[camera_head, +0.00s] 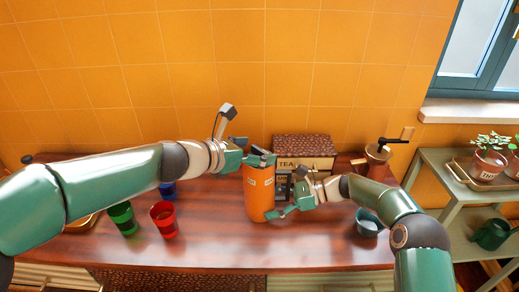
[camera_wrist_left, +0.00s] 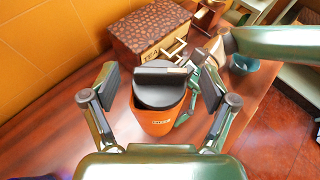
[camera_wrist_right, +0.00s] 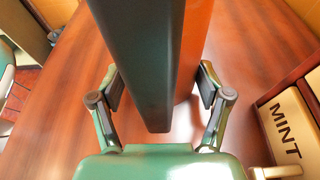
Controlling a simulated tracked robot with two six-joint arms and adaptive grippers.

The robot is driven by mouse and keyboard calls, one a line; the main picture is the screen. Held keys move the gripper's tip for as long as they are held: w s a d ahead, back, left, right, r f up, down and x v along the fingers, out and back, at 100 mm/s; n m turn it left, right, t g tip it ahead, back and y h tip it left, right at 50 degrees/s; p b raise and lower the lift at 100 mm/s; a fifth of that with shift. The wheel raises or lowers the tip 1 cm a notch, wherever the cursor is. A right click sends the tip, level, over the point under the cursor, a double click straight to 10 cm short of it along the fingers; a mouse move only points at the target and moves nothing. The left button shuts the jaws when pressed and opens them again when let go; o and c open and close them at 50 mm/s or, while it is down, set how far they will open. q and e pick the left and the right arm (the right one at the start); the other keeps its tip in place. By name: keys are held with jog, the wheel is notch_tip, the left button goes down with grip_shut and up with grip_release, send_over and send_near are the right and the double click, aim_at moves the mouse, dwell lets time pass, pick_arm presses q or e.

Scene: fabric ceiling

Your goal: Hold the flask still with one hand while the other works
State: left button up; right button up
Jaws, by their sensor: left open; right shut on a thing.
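The orange flask (camera_head: 258,200) stands upright near the middle of the wooden table. Its dark lid (camera_wrist_left: 158,97) with a bar across the top shows in the left wrist view. My left gripper (camera_head: 259,156) is at the top of the flask, its open fingers on either side of the lid with gaps. My right gripper (camera_head: 284,200) is shut on the flask from the right side, low on its body. In the right wrist view a dark upright part (camera_wrist_right: 145,70) hides much of the orange body (camera_wrist_right: 194,50) between the fingers.
A tea box (camera_head: 305,150) with small drawers stands behind the flask. Red (camera_head: 163,217) and green (camera_head: 123,218) cups stand left, a teal bowl (camera_head: 368,222) right, and a coffee grinder (camera_head: 377,158) back right. The table's front middle is clear.

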pick_arm(q)
jog(key=shift+x, duration=0.9)
jog(key=c, duration=1.2)
